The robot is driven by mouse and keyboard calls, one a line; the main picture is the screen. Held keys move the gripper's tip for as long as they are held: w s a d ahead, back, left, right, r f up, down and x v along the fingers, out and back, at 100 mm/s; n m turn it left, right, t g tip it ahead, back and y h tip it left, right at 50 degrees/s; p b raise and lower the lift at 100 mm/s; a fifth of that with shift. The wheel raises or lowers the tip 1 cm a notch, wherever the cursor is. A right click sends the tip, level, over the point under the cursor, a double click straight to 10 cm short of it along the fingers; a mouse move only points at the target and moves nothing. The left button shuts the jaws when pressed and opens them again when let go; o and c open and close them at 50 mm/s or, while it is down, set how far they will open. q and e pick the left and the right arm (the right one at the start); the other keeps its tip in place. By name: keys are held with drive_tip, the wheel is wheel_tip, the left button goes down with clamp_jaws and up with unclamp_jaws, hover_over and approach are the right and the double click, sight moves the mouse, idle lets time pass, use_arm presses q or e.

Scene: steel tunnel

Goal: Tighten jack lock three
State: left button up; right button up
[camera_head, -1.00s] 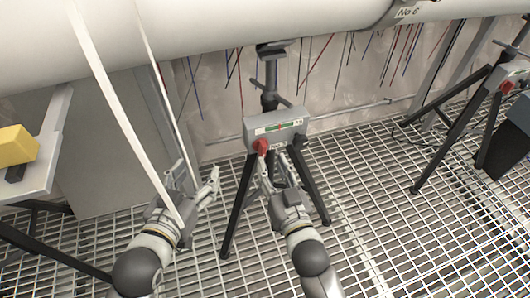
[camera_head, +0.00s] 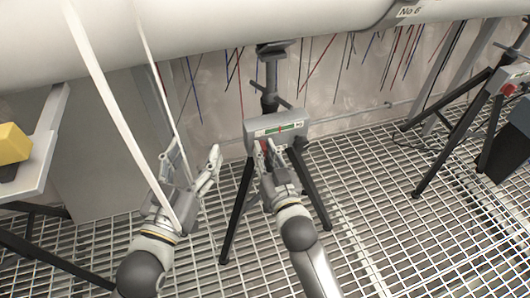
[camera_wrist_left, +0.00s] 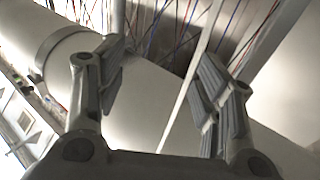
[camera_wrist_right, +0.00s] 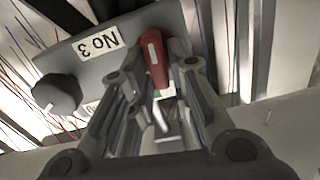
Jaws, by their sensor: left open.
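The jack box (camera_head: 290,130) stands on a black tripod under the white pipe. Its front has a strip gauge (camera_head: 280,128) with green and a red mark. In the right wrist view a No 3 label (camera_wrist_right: 98,43), a black knob (camera_wrist_right: 57,93) and a red lock lever (camera_wrist_right: 153,55) show on the box. My right gripper (camera_head: 267,146) is at the box's left part. Its fingertips, close together, flank the red lever; firm contact cannot be told. My left gripper (camera_head: 193,152) is open and empty, left of the jack; it also shows in the left wrist view (camera_wrist_left: 165,75).
A white strap (camera_head: 125,115) hangs in front of my left gripper. A yellow block (camera_head: 14,143) lies on a grey support at the left. Another tripod jack (camera_head: 508,82) stands at the right. The grating floor between the tripods is open.

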clamp_jaws()
use_arm(q)
wheel_tip(320, 180, down, 6)
drive_tip(key=s+a+g+y+p, duration=0.1)
drive_tip(key=g, duration=0.2)
drive_tip(key=shift+g, duration=0.3)
use_arm(e)
drive_tip(key=shift+n, duration=0.7)
drive_tip(key=o, duration=0.5)
unclamp_jaws()
drive_tip(key=v, duration=1.2)
